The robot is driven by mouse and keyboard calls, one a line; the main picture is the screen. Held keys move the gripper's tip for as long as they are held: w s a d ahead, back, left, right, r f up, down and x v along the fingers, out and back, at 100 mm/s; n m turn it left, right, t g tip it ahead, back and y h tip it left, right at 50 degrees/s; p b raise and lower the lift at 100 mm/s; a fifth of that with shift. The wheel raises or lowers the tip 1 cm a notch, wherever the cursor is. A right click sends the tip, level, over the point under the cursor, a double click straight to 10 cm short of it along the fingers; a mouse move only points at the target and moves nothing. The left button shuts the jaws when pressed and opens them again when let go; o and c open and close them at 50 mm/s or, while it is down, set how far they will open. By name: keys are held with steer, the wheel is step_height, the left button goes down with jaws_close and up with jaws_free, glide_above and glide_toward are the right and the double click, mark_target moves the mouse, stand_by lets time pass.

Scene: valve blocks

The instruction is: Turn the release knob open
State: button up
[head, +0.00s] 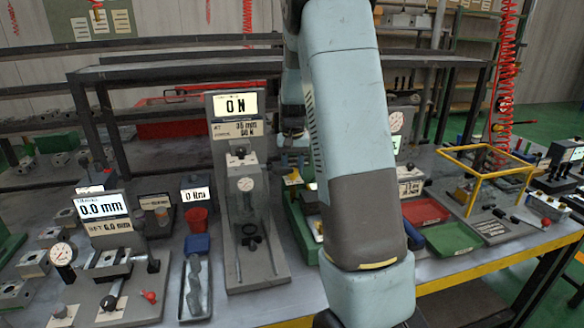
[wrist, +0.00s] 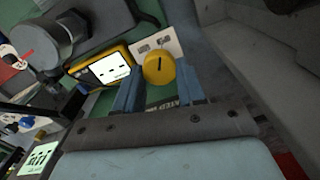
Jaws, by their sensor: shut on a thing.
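The release knob (wrist: 159,66) is a round yellow knob with a short dark mark on its face, seen in the wrist view. My gripper (wrist: 158,78) has its two blue fingers on either side of the knob and is shut on it. The knob sits by a pale labelled plate (wrist: 173,45) on a green block (wrist: 103,104).
A yellow-framed meter (wrist: 109,68) showing dashes stands just left of the knob, with a dark cylindrical fitting beyond. In the head view, a grey test stand (head: 262,262) reading "0 N" is left of my arm. Red (head: 424,211) and green trays (head: 452,238) lie right.

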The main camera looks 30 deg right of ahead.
steer(key=shift+m, duration=0.8)
steer(key=o, duration=1.1)
steer(key=shift+c, duration=0.2)
step_height(320, 180, up, 14)
steer(key=shift+f, duration=0.15)
